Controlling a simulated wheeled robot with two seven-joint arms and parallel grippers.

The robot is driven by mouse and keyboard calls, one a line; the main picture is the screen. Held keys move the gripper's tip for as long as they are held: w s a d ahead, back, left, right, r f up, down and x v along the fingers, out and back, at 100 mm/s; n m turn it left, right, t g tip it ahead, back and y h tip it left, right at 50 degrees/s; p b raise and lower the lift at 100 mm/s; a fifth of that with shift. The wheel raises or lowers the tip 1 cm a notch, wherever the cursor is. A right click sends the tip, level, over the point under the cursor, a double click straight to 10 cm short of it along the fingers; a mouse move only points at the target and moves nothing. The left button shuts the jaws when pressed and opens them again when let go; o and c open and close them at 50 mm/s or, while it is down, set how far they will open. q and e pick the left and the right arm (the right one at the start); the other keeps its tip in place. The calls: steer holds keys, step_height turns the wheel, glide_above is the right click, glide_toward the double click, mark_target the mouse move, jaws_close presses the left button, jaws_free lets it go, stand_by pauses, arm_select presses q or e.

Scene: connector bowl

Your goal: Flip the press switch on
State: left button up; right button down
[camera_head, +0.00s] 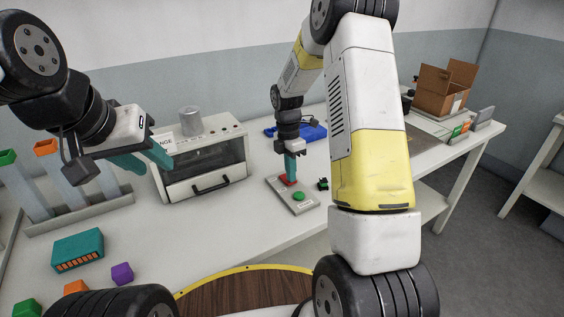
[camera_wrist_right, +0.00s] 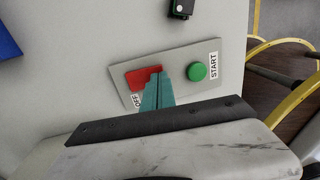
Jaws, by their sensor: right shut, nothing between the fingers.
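The press switch is a grey plate (camera_head: 302,205) on the table, with a red switch (camera_head: 287,181) and a green round button (camera_head: 299,196). In the right wrist view, the red switch (camera_wrist_right: 141,77) is beside an OFF label, and the green button (camera_wrist_right: 197,71) is beside a START label. My right gripper (camera_head: 291,178) is shut and empty, pointing down at the red switch. In the right wrist view, its teal fingertips (camera_wrist_right: 159,78) overlap the red switch; I cannot tell whether they touch. My left gripper (camera_head: 158,165) appears open and empty, near the oven.
A small oven (camera_head: 208,178) with a metal can (camera_head: 190,121) on top stands behind the plate to the left. A small black object (camera_head: 323,184) lies beside the plate. A blue item (camera_head: 312,133) lies behind. A teal box (camera_head: 78,250) and coloured blocks are at front left.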

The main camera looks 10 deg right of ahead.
steer(key=shift+f, duration=0.1)
steer(key=shift+s+f, duration=0.1)
steer(key=shift+f, duration=0.15)
steer(key=shift+r, duration=0.1)
stand_by(0.3)
steer(key=shift+w+a+r, duration=0.2)
steer(key=shift+w+r, duration=0.1)
steer(key=shift+w, duration=0.45)
